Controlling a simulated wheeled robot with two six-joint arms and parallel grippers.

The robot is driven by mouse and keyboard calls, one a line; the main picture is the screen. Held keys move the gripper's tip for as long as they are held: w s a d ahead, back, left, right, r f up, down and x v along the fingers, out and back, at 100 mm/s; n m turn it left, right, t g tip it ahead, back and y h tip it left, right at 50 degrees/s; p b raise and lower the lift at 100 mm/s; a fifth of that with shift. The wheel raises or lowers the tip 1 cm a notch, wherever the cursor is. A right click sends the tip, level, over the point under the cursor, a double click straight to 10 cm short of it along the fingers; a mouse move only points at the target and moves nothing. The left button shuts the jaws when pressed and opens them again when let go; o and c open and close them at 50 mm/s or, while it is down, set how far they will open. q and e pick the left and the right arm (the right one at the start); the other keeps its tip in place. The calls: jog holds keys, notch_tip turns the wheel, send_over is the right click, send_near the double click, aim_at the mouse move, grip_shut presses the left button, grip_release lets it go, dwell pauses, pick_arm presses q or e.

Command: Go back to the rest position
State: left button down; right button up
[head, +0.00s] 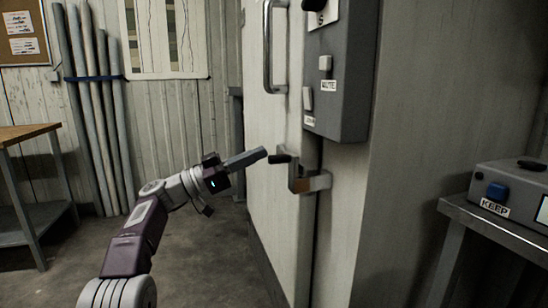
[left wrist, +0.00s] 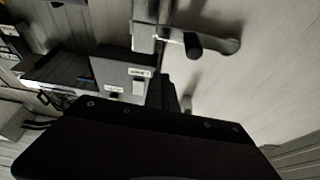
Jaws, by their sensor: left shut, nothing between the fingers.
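My left gripper (head: 262,153) is shut and empty in the head view. Its arm reaches in from the lower left, and its tip points right, close to the latch handle (head: 280,158) on the pale door (head: 268,210). I cannot tell whether the tip touches the handle. In the left wrist view the latch lever (left wrist: 210,43) shows above the dark body of my gripper, which fills the lower part and hides the fingertips. My right gripper is in neither view.
A grey control box (head: 345,85) with labelled switches hangs right of the door. A metal stand (head: 490,215) at the right bears a device (head: 512,185) labelled KEEP. Long pipes (head: 95,110) lean on the back wall. A wooden-topped table (head: 25,132) stands at the left. Floor between is clear.

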pick_arm(q)
jog(key=shift+v, duration=1.1)
